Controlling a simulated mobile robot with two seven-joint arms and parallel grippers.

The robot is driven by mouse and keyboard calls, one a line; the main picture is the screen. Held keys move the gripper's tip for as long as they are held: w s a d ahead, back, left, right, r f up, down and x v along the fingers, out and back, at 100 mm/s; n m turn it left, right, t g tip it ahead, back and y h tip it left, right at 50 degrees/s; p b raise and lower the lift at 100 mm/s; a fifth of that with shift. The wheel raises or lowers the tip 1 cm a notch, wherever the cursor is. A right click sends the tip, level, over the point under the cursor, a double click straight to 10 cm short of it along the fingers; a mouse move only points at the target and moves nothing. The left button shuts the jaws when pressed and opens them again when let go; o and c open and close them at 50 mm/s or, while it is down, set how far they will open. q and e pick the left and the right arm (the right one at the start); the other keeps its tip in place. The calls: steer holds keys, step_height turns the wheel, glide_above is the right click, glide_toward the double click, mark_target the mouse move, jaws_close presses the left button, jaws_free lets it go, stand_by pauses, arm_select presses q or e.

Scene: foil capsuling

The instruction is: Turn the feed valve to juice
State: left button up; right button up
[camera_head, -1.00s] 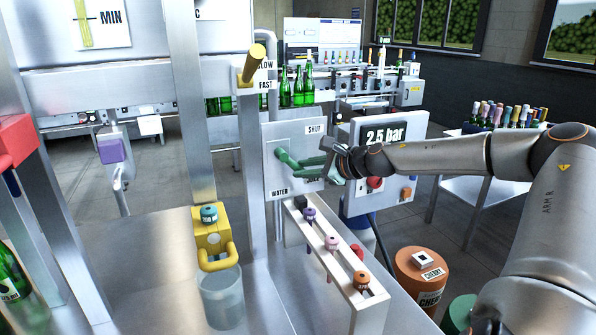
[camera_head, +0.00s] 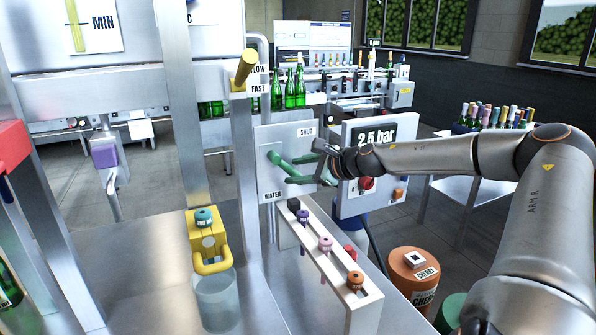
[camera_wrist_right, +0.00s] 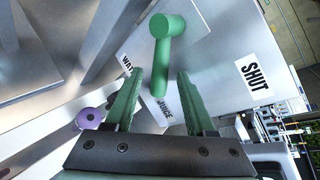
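The feed valve is a green lever with a round knob on a pale panel (camera_head: 262,180), with SHUT at upper right and WATER at lower left. In the right wrist view its lever (camera_wrist_right: 161,60) points down toward a partly covered label ending in "UICE". My right gripper (camera_head: 312,168) is at the panel's right side. In the right wrist view my right gripper (camera_wrist_right: 160,98) is open, its green fingers on either side of the lever's lower end, with a gap on both sides. In the head view, fingers and lever overlap. My left gripper is not in view.
A rail (camera_head: 335,262) with several coloured knobs stands below the panel. A yellow fixture (camera_head: 207,235) stands over a clear container (camera_head: 217,300) at left. A "2.5 bar" box (camera_head: 352,205) is just right of the panel, behind my right arm. A steel post (camera_head: 247,180) stands left of it.

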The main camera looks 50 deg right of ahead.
steer(key=shift+s, duration=0.1)
steer(key=b+v, duration=0.4)
steer(key=v, duration=0.8)
steer(key=shift+s, duration=0.15)
stand_by(0.6)
